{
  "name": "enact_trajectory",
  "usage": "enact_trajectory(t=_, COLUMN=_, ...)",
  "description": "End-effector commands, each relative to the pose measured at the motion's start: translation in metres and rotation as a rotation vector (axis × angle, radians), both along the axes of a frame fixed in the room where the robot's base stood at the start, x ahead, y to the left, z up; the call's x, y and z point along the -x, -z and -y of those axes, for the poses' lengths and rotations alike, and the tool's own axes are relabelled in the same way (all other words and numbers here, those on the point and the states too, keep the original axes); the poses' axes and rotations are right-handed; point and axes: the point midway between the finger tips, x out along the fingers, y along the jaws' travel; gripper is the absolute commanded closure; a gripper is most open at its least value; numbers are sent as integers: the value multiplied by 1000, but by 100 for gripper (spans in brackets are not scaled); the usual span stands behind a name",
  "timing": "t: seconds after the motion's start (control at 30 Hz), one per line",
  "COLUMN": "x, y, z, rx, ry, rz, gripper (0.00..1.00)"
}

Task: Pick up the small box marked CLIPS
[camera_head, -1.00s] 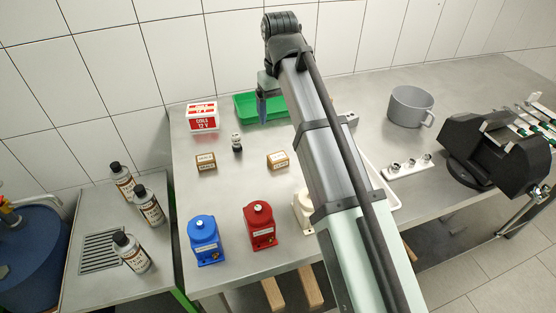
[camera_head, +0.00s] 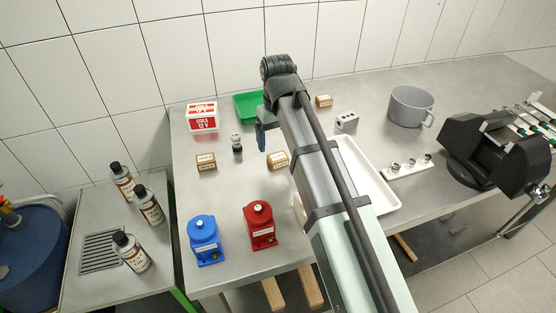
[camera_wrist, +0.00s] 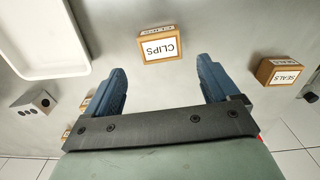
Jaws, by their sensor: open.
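The small box marked CLIPS (camera_wrist: 159,47) is brown with a white label. It appears upside down in the wrist view, just beyond and between my fingertips, touching neither. In the head view, the matching small brown box (camera_head: 278,159) sits mid-table, its label too small to read there and the arm close to its right side. My gripper (camera_wrist: 160,68) is open and empty, with its two blue fingers spread wide. In the head view, my gripper (camera_head: 262,138) hangs above the table, just behind and left of the box in the picture.
A box marked SEALS (camera_wrist: 279,72) stands to one side. Red (camera_head: 261,226) and blue (camera_head: 205,240) pumps stand in front. A green tray (camera_head: 246,105), white tray (camera_head: 385,203), grey block (camera_head: 346,120) and another small box (camera_head: 323,101) are around.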

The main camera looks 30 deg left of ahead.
Motion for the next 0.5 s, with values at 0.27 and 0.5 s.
enact_trajectory(t=0.27, x=5, y=32, z=2, rx=2, ry=0, rz=-1, gripper=12)
enact_trajectory(t=0.5, x=4, y=48, z=1, rx=0, ry=1, rz=0, gripper=12)
